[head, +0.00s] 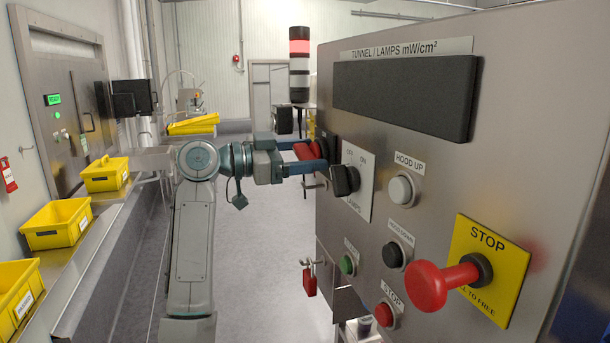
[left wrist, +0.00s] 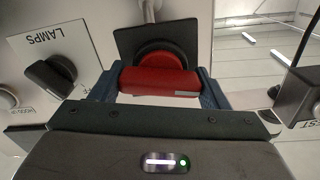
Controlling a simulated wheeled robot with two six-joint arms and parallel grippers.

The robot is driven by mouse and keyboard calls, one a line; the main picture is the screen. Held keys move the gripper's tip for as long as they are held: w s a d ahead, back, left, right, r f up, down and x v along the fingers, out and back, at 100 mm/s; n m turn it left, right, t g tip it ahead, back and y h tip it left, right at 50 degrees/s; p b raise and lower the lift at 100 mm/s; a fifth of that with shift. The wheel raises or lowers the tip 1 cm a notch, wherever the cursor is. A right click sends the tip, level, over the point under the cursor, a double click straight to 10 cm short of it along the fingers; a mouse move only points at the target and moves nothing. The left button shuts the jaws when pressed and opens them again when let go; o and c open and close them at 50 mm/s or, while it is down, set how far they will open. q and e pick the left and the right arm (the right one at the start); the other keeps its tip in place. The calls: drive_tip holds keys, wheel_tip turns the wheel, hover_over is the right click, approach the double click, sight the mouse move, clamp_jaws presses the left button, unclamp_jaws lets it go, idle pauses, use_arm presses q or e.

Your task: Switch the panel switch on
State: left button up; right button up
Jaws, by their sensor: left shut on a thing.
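A red rotary handle (left wrist: 160,82) sits on a black square plate (left wrist: 130,42) on the grey control panel (head: 545,90). Its bar runs crosswise between my fingers in the left wrist view. My left gripper (head: 322,154) is shut on this handle; the blue fingers hold its two ends. In the head view the handle (head: 304,151) shows partly between the fingers at the panel's far left edge. The handle's position markings cannot be read. A black LAMPS knob with OFF and ON marks (head: 345,180) sits just right of the gripper. My right gripper is not in view.
A red STOP mushroom button (head: 427,288) juts out at the panel's lower right. HOOD UP (head: 401,189) and several other buttons lie nearer the gripper. A red padlock (head: 309,283) hangs below. Yellow crates (head: 60,223) line the left side; the floor between is clear.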

use_arm(q)
drive_tip(key=m+b, duration=0.2)
drive_tip(key=b, duration=0.1)
drive_tip(key=shift+f+b, duration=0.3)
drive_tip(key=shift+f, duration=0.05)
drive_tip(key=shift+r+m+b, duration=0.15)
drive_tip(key=shift+m+b, duration=0.65)
drive_tip(key=shift+b, duration=0.35)
drive_tip(key=shift+r+m, duration=0.1)
drive_tip(key=shift+m, duration=0.4)
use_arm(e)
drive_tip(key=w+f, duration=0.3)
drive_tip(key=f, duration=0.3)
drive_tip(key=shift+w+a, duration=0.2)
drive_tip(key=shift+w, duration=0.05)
use_arm(q)
drive_tip(key=o, duration=1)
drive_tip(key=shift+a, duration=0.1)
